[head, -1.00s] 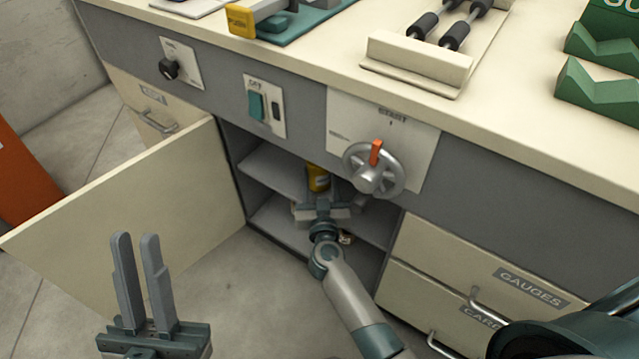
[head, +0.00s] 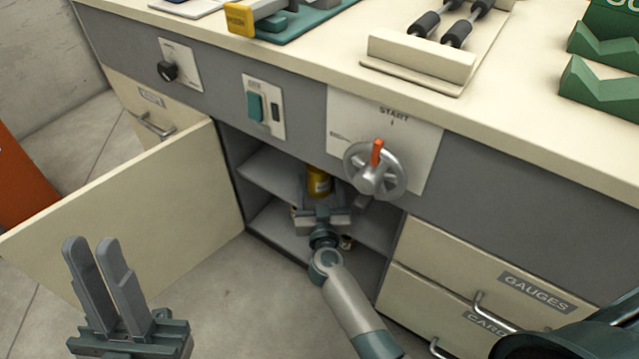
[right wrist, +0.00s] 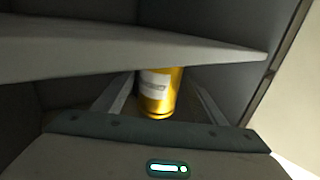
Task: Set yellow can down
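The yellow can (head: 319,181) with a pale label is inside the open cabinet under the worktop. My right gripper (head: 322,205) reaches into the cabinet just in front of it. In the right wrist view, the yellow can (right wrist: 160,92) stands between the two fingers of my right gripper (right wrist: 160,97), with a gap visible on each side, so the gripper looks open. A grey board hides the can's upper end there. I cannot tell clearly whether its base touches the shelf. My left gripper (head: 92,240) is open and empty, in front of the cabinet door.
The cabinet door (head: 140,215) stands open to the left. A grey shelf (head: 268,175) divides the cabinet. A handwheel (head: 375,172) sticks out above its right side. Drawers (head: 440,235) are to the right.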

